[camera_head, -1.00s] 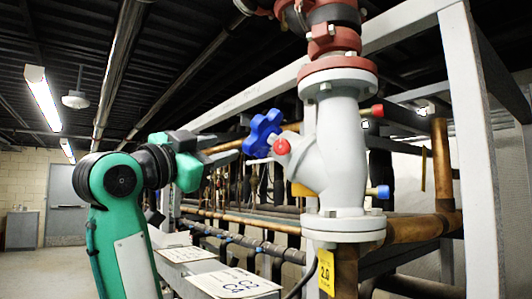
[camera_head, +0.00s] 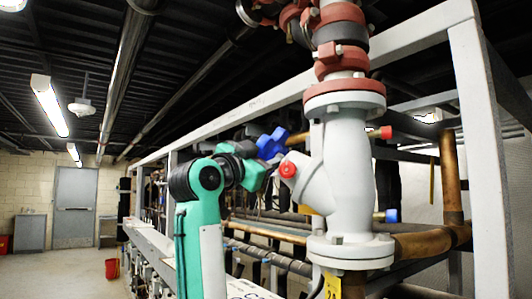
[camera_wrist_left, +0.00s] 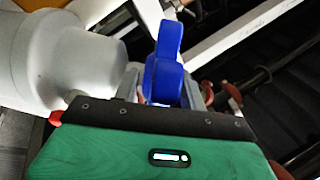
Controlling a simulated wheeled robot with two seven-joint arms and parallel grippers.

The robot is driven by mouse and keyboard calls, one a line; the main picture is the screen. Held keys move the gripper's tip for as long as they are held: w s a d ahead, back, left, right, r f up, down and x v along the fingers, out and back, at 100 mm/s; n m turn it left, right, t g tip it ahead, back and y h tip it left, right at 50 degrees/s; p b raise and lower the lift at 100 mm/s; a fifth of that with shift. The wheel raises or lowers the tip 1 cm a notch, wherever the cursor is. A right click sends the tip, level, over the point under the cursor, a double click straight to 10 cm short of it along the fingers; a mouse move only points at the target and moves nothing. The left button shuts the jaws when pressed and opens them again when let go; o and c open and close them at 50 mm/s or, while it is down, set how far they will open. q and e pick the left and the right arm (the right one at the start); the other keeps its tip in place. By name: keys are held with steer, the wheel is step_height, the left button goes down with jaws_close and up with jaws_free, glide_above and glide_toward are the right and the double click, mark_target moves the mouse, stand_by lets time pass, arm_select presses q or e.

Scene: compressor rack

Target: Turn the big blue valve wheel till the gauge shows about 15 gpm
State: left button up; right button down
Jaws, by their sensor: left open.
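The big blue valve wheel (camera_head: 272,144) stands on the left side of the white valve body (camera_head: 348,180). My left gripper (camera_head: 268,162) is at the wheel, coming from the lower left, and covers its lower part in the head view. In the left wrist view the blue wheel (camera_wrist_left: 165,68) stands between the two open fingers of my left gripper (camera_wrist_left: 168,88). I cannot tell whether either finger touches it. No readable gauge shows in these views. My right gripper is not in view.
A red-tipped knob (camera_head: 288,170) sits close beside the wheel. A white frame post (camera_head: 478,160) and copper pipes (camera_head: 425,242) stand to the right. Pipe runs lie behind the wheel. The floor at the left is open, with a red bucket (camera_head: 112,268).

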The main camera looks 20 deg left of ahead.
arm_select(q)
jaws_close()
steer(key=shift+y, duration=0.3)
